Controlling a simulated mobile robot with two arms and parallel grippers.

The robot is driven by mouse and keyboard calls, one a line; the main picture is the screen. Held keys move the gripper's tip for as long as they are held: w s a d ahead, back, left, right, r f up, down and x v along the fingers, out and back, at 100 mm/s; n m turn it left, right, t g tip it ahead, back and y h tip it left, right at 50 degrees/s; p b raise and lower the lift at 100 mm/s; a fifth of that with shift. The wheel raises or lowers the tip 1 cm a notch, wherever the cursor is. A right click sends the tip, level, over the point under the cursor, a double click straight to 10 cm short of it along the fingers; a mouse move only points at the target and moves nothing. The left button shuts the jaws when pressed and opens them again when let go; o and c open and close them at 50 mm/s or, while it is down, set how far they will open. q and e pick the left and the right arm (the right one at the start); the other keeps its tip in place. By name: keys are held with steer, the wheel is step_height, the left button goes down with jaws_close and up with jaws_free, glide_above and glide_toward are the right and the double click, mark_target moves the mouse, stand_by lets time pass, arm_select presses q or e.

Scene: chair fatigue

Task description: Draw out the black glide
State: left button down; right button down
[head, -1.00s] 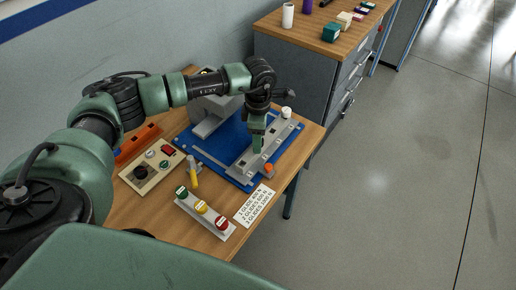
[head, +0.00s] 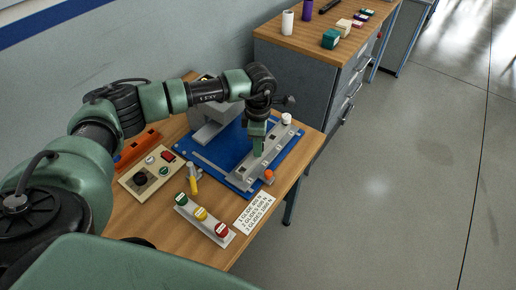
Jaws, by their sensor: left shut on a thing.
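A grey bar (head: 243,176) lies on the blue plate (head: 217,160) on the wooden bench. A white round piece (head: 287,118) stands at its far end and an orange one (head: 269,175) at its near end. My left gripper (head: 258,150) points down over the middle of the bar, between these two pieces. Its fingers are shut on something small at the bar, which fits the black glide. The fingers hide the glide, so I cannot see how far it sits in the bar. My right gripper is out of view.
A control box (head: 150,178), a block with green, yellow and red buttons (head: 205,218), a yellow-handled tool (head: 193,180) and a printed card (head: 255,211) lie near the plate. An orange tray (head: 136,148) is at left. A drawer cabinet (head: 310,75) stands behind; open floor lies right.

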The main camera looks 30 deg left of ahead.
arm_select(q)
steer(key=shift+r+p, duration=0.9)
steer(key=shift+r, duration=0.85)
steer(key=shift+r+p, duration=1)
steer(key=shift+r, duration=1)
